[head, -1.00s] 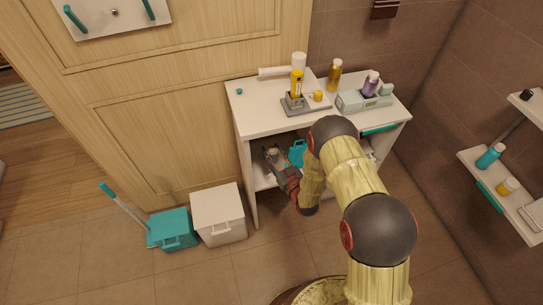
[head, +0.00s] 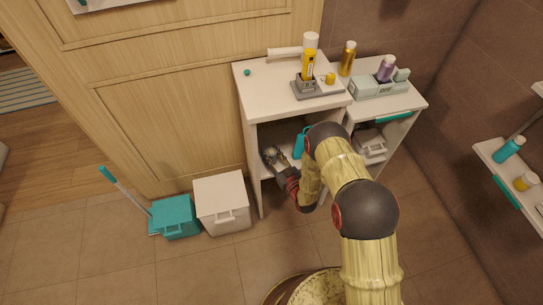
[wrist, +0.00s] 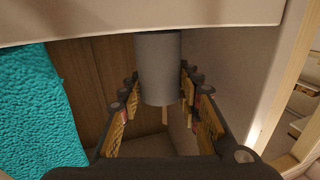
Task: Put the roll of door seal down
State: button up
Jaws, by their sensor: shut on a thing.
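The roll of door seal is a grey cylinder (wrist: 158,68), upright between my fingers in the wrist view. My gripper (wrist: 158,100) is shut on it, with a finger on each side. In the head view my gripper (head: 271,160) reaches into the open front of the white cabinet (head: 254,185), under its top. The roll is small and partly hidden there. The wrist view does not clearly show whether its lower end touches a surface.
A teal item (head: 299,146) stands inside the cabinet, right of my gripper; a teal rough surface (wrist: 35,110) is close at left in the wrist view. Bottles and a grey holder (head: 318,88) stand on top. White (head: 222,205) and teal (head: 175,217) bins stand left.

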jog(key=shift+f, duration=0.2)
jog(key=o, duration=1)
jog(key=shift+o, duration=0.8)
jog(key=shift+r, duration=0.15)
jog(key=p+v, duration=0.3)
jog(key=v, duration=0.9)
jog(key=shift+p, duration=0.35)
